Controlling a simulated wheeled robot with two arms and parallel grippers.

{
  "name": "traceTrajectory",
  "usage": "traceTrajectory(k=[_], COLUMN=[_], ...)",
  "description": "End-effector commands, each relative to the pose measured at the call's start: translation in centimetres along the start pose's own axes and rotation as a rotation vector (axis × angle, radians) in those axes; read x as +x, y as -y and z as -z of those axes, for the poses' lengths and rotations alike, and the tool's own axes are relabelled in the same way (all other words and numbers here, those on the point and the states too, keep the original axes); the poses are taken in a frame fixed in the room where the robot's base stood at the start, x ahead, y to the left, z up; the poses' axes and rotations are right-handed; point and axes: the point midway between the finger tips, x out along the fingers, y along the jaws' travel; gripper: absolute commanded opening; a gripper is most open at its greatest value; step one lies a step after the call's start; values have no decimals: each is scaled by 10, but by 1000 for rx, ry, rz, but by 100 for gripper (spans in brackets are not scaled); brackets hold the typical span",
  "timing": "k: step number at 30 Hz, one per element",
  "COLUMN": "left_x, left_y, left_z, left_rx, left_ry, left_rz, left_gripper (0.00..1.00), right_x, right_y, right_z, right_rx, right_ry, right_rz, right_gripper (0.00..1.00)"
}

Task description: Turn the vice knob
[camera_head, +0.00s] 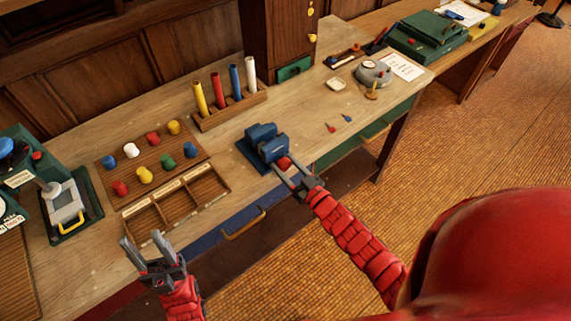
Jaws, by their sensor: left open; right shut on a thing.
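A blue vice (268,141) stands on the wooden bench near its front edge. Its red knob (284,163) faces the front, on the side toward my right arm. My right gripper (287,168) reaches the knob from the front right and is shut on it, so the fingers hide part of the knob.
Left of the vice are a rack of coloured tubes (229,109), a board with several coloured pegs (111,161) and a compartment tray (221,185). Two small darts (331,128) lie to its right.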

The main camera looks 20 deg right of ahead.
Motion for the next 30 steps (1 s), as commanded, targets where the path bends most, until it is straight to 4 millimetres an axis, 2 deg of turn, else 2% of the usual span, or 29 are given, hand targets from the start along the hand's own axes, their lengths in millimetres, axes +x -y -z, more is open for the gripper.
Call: traceTrajectory(k=[14, 30], left_x=[-5, -21], left_y=[0, -1], left_z=[-1, -4], left_rx=[0, 0], left_ry=[0, 0], left_rz=[0, 0], left_gripper=[50, 50], right_x=[-1, -1], right_y=[-2, -4], right_z=[-4, -7], right_rx=[450, 962], right_ry=[5, 5], right_rz=[-1, -3], right_gripper=[2, 2])
